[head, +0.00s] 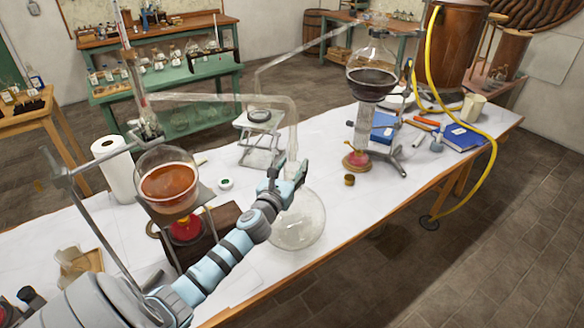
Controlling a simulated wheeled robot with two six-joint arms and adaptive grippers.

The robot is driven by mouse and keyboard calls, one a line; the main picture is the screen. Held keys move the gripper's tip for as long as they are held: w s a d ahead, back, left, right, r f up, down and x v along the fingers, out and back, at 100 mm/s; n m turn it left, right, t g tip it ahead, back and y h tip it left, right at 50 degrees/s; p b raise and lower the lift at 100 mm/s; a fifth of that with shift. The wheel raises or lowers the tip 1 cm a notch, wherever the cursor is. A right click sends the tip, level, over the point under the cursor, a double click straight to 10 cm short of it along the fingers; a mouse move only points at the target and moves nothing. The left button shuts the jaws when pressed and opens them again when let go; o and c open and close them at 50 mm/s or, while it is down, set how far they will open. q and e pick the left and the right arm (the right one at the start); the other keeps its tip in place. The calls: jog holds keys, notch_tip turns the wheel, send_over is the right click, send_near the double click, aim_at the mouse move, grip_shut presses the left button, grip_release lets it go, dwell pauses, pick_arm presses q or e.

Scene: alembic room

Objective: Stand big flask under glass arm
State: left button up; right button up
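The big flask (298,226) is clear, round and empty, and it stands upright near the front edge of the white-topped table. My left gripper (286,174) is at its neck, with a finger on each side, and looks shut on it; the neck is partly hidden by the fingers. The glass arm (228,98) runs right from the left-hand apparatus and bends down. Its lower end comes down just above or behind the gripper; I cannot tell how it lines up with the flask mouth. My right gripper is not in view.
A flask of brown liquid (169,186) stands over a burner to the left. A lab jack (258,138) is behind the glass arm. A paper roll (113,170) is far left.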

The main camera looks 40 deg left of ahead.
pick_arm(q)
jog(key=shift+o, duration=1.2)
jog(key=shift+s+r, duration=0.1)
jog(key=shift+r, duration=0.1)
jog(key=v, duration=1.2)
